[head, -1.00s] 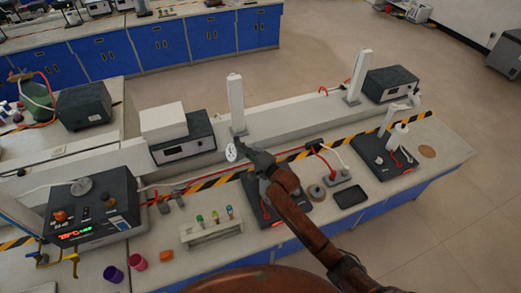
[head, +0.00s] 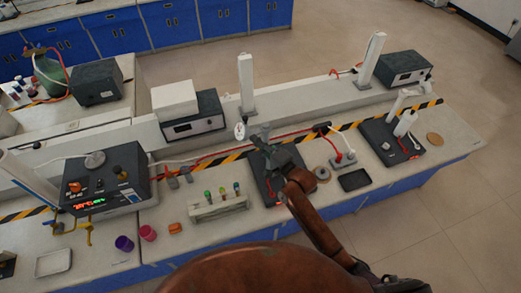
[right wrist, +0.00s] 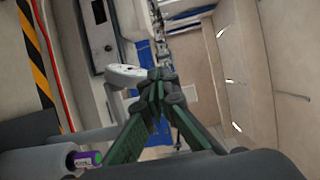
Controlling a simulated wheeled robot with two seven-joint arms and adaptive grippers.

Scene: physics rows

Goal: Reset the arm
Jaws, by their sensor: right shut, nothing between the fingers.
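My right arm comes in from the lower right of the head view, with its brown links over the bench. Its right gripper (head: 264,137) is above the black stirrer plate (head: 267,194) in the middle of the bench, close to a small white round dial (head: 239,131). In the right wrist view the green-padded fingers of the right gripper (right wrist: 156,86) meet at their tips, with nothing between them. My left gripper is in neither view.
A white rack (head: 219,208) with several coloured-cap tubes stands left of the arm. Purple (head: 124,243) and pink (head: 147,233) cups stand near the front edge. A white column (head: 246,87) rises behind the gripper. A black tray (head: 355,180) lies to the right.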

